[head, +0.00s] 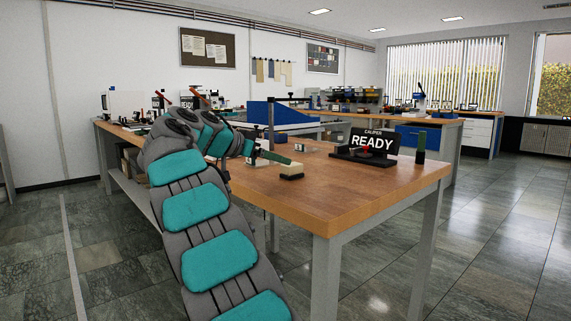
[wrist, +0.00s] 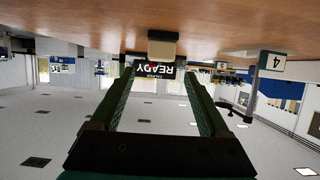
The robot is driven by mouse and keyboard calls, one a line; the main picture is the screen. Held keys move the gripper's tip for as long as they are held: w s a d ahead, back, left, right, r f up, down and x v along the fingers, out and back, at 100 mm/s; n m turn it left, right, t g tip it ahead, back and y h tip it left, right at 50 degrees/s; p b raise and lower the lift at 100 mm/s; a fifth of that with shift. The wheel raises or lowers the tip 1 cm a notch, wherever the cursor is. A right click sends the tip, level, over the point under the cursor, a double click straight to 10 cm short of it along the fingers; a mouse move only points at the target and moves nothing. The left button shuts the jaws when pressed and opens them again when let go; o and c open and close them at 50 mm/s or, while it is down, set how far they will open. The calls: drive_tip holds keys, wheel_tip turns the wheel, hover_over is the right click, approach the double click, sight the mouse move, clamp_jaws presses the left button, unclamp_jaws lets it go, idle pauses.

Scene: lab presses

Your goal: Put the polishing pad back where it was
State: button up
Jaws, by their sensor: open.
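A small block with a pale cream side and a dark base, which looks like the polishing pad (head: 291,171), rests on the wooden bench (head: 350,188). It also shows in the wrist view (wrist: 162,47), where the picture is upside down. My gripper (wrist: 160,75) is open and empty, with its green fingers spread wider than the pad. In the head view, a green finger of my gripper (head: 276,157) is just left of and above the pad. The pad sits ahead of the fingertips, not between them.
A black stand with a "CALIPER READY" sign (head: 374,143) stands behind and right of the pad. A dark green cylinder (head: 421,147) stands upright near the bench's right end. The bench's front right is bare.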

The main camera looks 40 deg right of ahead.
drive_tip(key=v, duration=0.5)
